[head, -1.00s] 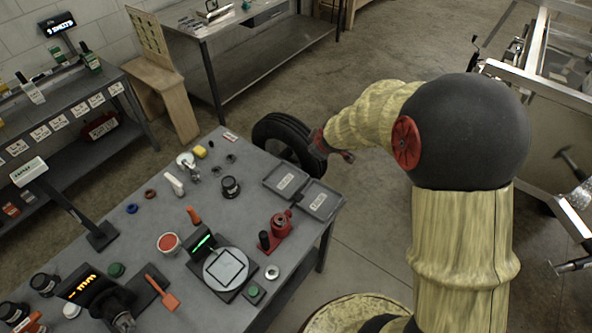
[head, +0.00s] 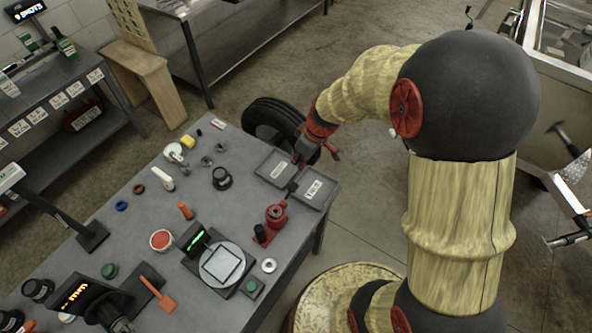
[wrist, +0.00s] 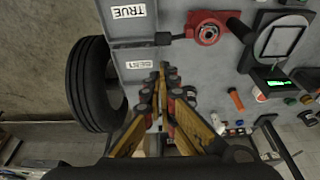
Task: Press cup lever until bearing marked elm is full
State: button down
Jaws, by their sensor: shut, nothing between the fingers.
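A red device (head: 276,214) with a round top stands near the table's right edge, and it also shows in the wrist view (wrist: 207,29). A black lever (wrist: 178,37) reaches from it to the edge of the tray marked TRUE. My gripper (head: 299,157) is over the grey trays, apart from the lever. In the wrist view my gripper (wrist: 164,70) has its fingers together and empty. Loose rings lie on the table, among them a blue ring (head: 121,205), a brown ring (head: 139,189) and a silver ring (head: 268,265). I cannot read "elm" on any of them.
The tray marked TRUE (wrist: 150,22) adjoins another labelled tray (wrist: 118,62). A tyre (head: 262,115) stands beyond the table edge. A round plate (head: 221,263) with a green display (head: 199,240) sits left of the red device. An orange-handled tool (head: 184,210) lies on the table.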

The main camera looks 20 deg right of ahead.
aim_at(294, 184)
jog(key=x, duration=0.8)
jog(key=s+x, duration=0.1)
jog(key=x, duration=0.4)
jog(key=shift+d+f+b, duration=0.3)
jog(key=shift+d+b, duration=0.05)
jog(key=shift+b, duration=0.05)
jog(key=shift+f, duration=0.1)
